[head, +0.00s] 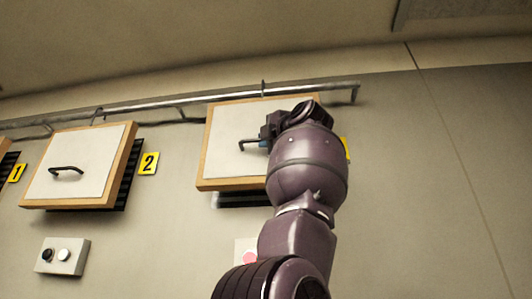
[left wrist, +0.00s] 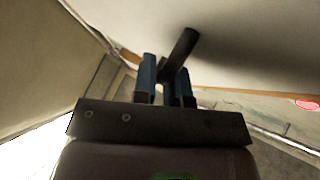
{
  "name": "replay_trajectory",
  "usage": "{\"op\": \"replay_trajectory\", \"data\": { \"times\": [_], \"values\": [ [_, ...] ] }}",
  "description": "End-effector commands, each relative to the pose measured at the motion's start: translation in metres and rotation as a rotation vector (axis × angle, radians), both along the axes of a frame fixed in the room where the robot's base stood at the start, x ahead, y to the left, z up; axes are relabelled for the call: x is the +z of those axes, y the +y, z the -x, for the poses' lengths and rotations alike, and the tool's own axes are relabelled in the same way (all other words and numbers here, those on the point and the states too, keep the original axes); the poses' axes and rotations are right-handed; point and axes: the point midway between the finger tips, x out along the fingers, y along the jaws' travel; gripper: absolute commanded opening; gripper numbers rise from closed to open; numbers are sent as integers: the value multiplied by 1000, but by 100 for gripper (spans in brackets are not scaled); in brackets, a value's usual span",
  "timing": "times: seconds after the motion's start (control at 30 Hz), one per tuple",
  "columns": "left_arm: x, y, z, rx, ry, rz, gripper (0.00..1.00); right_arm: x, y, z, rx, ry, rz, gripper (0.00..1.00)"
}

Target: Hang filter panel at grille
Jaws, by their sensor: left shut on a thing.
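A filter panel (head: 227,130) with a white face and a wooden frame is in front of the wall, right of centre in the head view. A dark grille (head: 240,199) shows below its lower edge. My left gripper (head: 262,143) is shut on the panel's dark bar handle (head: 247,146); my arm hides the panel's right part. In the left wrist view the blue fingers (left wrist: 166,85) close around the handle (left wrist: 181,54), with the pale panel face (left wrist: 250,40) behind. Whether the panel's top edge touches the rail is unclear. My right gripper is out of view.
A metal rail (head: 195,103) with brackets runs along the wall above the panels. Another framed panel (head: 85,160) stands over a grille at left, beside yellow label 2 (head: 149,163). Label 1 (head: 16,173) is farther left. A button box (head: 62,256) is below.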

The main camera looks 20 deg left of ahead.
Motion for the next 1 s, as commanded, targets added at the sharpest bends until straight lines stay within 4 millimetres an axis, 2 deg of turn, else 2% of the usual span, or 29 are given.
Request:
{"op": "replay_trajectory", "data": {
  "times": [0.1,0.3,0.53,1.0],
  "values": [
    [1,2,-6,0,-1,-2,0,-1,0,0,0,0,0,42],
    [-15,2,-5,0,-3,-1,0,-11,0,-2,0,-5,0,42],
    [-26,2,-5,0,-1,0,0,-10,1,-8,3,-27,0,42],
    [-30,2,-5,0,-1,0,0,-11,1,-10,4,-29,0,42]
  ]
}}
